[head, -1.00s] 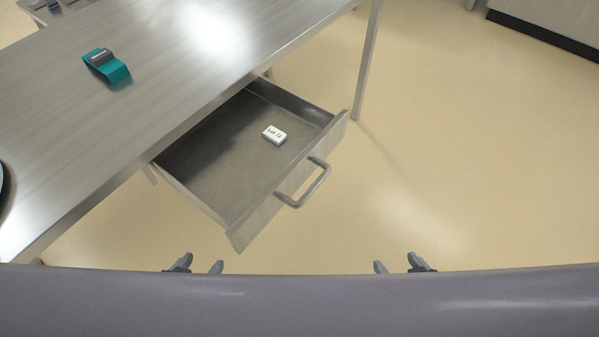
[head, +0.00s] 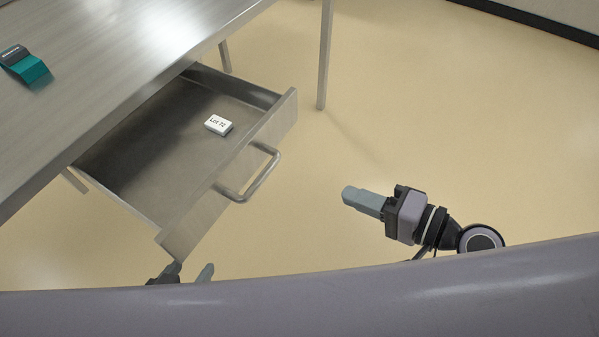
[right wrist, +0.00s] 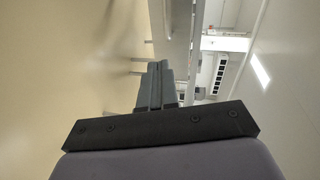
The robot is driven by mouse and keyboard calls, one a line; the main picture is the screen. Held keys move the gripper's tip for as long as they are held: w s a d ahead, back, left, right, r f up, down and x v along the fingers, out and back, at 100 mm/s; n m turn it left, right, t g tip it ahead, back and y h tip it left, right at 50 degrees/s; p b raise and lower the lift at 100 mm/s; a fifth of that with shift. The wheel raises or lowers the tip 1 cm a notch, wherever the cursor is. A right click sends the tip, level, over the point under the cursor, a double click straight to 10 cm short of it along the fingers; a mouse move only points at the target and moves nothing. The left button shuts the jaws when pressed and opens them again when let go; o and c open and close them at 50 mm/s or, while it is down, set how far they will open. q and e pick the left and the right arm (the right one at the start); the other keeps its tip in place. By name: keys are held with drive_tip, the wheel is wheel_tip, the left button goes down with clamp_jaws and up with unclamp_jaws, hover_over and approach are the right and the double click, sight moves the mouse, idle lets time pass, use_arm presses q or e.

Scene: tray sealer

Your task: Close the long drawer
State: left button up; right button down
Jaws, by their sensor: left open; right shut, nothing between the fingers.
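The long drawer (head: 185,235) is pulled out from under the steel table, its grey inside showing. Its front panel carries a bar handle (head: 262,178). A small white block (head: 218,124) labelled "Lot 72" lies inside the drawer. My right gripper (head: 346,194) is shut and empty, to the right of the handle and apart from it, pointing left. Its closed fingers also show in the right wrist view (right wrist: 155,85). My left gripper (head: 190,272) is open at the bottom, near the drawer front's lower corner; its lower part is hidden by my body.
The steel table (head: 110,65) stands at upper left, with a teal and grey object (head: 27,66) on top. A table leg (head: 325,60) stands behind the drawer. The floor (head: 430,110) to the right is clear.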

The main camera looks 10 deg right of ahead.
drive_tip(key=p, duration=0.2)
approach(274, 166)
drive_tip(key=shift+m+y, duration=0.3)
drive_tip(key=shift+y, duration=0.1)
drive_tip(key=x, duration=0.6)
drive_tip(key=shift+w+a+f, duration=0.15)
drive_tip(key=shift+w+f, duration=0.2)
use_arm(q)
drive_tip(key=shift+a+r, duration=0.1)
drive_tip(key=shift+r, duration=0.1)
drive_tip(key=shift+w+r, duration=0.1)
drive_tip(key=shift+r, duration=0.05)
